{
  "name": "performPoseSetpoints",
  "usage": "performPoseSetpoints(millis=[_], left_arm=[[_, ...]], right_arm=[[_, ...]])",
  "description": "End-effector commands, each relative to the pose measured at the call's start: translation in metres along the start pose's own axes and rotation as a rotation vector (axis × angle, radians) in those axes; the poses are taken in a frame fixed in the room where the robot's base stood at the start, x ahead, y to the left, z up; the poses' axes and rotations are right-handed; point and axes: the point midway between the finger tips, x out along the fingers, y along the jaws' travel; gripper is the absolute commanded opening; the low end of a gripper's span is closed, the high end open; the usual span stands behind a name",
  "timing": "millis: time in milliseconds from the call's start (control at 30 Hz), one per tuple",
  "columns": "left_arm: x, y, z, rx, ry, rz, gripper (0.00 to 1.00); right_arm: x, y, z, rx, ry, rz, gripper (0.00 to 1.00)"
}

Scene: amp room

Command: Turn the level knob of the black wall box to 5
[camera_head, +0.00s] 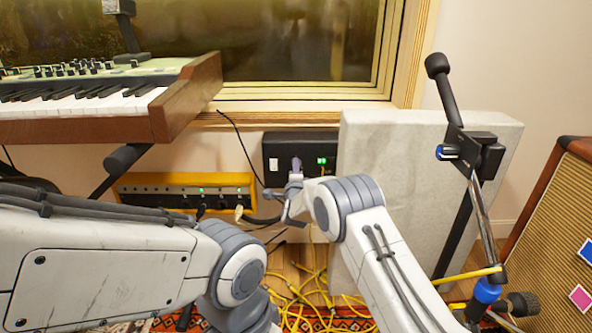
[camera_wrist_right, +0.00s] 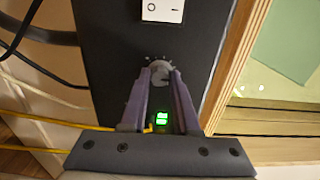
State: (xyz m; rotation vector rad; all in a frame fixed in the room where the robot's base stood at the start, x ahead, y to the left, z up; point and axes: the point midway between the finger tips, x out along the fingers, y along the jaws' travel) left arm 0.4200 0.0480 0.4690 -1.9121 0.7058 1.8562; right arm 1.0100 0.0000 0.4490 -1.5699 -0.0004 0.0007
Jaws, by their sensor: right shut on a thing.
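The black wall box (camera_head: 308,142) is mounted low on the wall under the window, and it fills the middle of the right wrist view (camera_wrist_right: 110,45). Its round grey level knob (camera_wrist_right: 160,70) has small tick marks around it; its pointer setting is not readable. My right gripper (camera_wrist_right: 162,76) is shut on the knob, one finger on each side. In the head view, my right gripper (camera_head: 297,172) covers the knob. A green lit display (camera_wrist_right: 161,117) shows between the fingers; its digits are too small to read. My left arm shows, but its gripper is out of view.
A white rocker switch (camera_wrist_right: 162,10) is on the box beside the knob. A grey panel (camera_head: 375,185) stands right of the box, with a microphone stand (camera_head: 482,205) before it. A yellow power strip (camera_head: 165,190) is at left, below the keyboard (camera_head: 165,110). Yellow cables (camera_head: 305,295) cover the floor.

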Motion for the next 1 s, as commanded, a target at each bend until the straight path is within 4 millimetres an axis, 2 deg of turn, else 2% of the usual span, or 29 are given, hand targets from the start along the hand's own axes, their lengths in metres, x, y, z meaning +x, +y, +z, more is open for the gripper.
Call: performPoseSetpoints(millis=[267,300,367,400,767,867,1000], left_arm=[[0.0,0.0,0.0,0.0,0.0,0.0,0.0],[0.0,0.0,0.0,0.0,0.0,0.0,0.0],[0.0,0.0,0.0,0.0,0.0,0.0,0.0],[0.0,0.0,0.0,0.0,0.0,0.0,0.0],[-0.003,0.0,0.0,0.0,0.0,0.0,0.0],[-0.009,0.001,-0.001,0.0,0.0,0.0,0.0],[-0.022,0.002,-0.001,0.0,0.0,0.0,0.0]], right_arm=[[0.001,-0.001,-0.002,0.001,0.003,-0.001,0.0],[0.001,0.0,-0.002,0.001,0.003,-0.001,0.33],[0.001,0.0,-0.002,0.0,0.003,-0.001,0.56],[0.001,0.0,-0.002,0.0,0.003,-0.001,0.59],[-0.003,-0.001,0.0,-0.001,0.001,0.001,0.59],[-0.011,-0.002,0.0,-0.002,0.001,0.003,0.59],[-0.032,-0.004,0.0,-0.003,0.0,0.003,0.59]])
